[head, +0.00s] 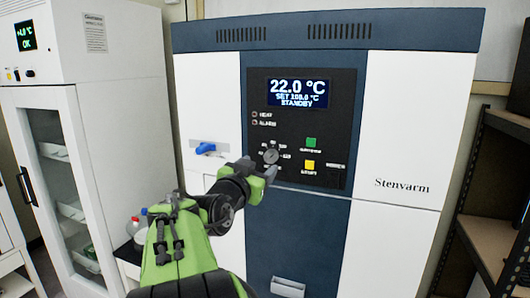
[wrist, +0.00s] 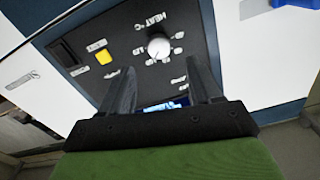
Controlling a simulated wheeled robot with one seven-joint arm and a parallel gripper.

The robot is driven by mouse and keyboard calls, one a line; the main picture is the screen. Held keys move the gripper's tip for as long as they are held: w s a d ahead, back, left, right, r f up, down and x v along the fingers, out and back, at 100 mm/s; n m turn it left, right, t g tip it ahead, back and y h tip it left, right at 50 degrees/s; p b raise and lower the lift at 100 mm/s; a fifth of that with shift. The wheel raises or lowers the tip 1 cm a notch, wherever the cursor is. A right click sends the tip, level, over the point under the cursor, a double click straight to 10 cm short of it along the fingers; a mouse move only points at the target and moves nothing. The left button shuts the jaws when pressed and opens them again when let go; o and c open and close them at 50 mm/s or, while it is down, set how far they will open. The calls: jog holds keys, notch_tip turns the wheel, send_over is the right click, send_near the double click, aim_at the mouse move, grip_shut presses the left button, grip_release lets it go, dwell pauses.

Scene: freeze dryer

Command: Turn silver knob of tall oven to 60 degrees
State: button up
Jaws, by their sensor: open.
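The tall oven (head: 405,130) is white and dark blue and stands in front of me. Its black panel has a display (head: 299,93) reading 22.0 °C, a smaller set line and STANDBY. The silver knob (head: 271,156) sits low on the panel inside a ring of small marks. In the wrist view, where the panel appears upside down, the knob (wrist: 159,47) lies beyond the gap between the fingertips. My gripper (head: 260,168) is open and empty, just below the knob in the head view. In the wrist view my gripper (wrist: 162,66) has both fingers apart and clear of the knob.
A green button (head: 311,142) and a yellow button (head: 310,165) are right of the knob. A blue handle (head: 205,148) sticks out at the left. A white glass-door cabinet (head: 75,120) stands left, a shelf rack (head: 490,240) right. Bottles (head: 134,226) stand low left.

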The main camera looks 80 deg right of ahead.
aim_at(270, 157)
jog(key=d, duration=0.2)
jog(key=d+p, duration=0.1)
jog(key=d, duration=0.1)
jog(key=s+d+p, duration=0.1)
jog(key=d, duration=0.2)
jog(key=shift+r, duration=0.15)
jog(key=shift+w+d, duration=0.1)
jog(key=shift+d, duration=0.3)
jog(key=shift+a, duration=0.1)
jog(key=c, duration=1)
jog(key=shift+c, duration=0.2)
